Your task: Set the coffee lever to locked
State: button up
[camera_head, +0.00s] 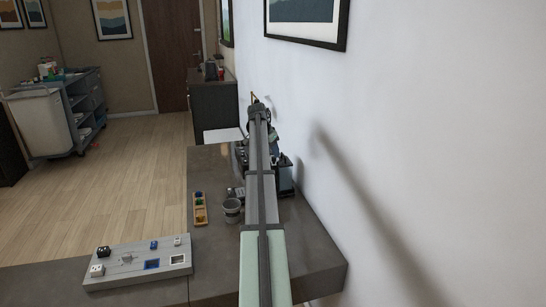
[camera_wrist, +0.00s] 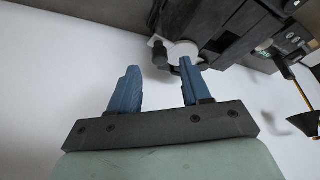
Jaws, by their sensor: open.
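In the wrist view my gripper (camera_wrist: 160,72) is open, with two blue fingers apart and nothing held between them. A dark coffee machine (camera_wrist: 225,28) fills the upper right of that view. A short black knob (camera_wrist: 160,56), which looks like the lever's end, stands beside a pale round disc (camera_wrist: 184,49) on the machine. The knob appears between and just beyond the fingertips; I cannot tell whether any finger touches it. The lever's setting cannot be read. In the head view my arm covers much of the machine (camera_head: 285,180) and hides the gripper's fingers.
A grey cup (camera_head: 232,210), an orange tray (camera_head: 200,210) and a grey board with small blocks (camera_head: 125,264) stand on the dark counter (camera_head: 215,163). The white wall (camera_head: 420,130) is close on the right. A thin yellow-and-black object (camera_wrist: 302,95) shows right in the wrist view.

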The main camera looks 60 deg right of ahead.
aim_at(273, 158)
jog(key=shift+x, duration=1.8)
grip_shut()
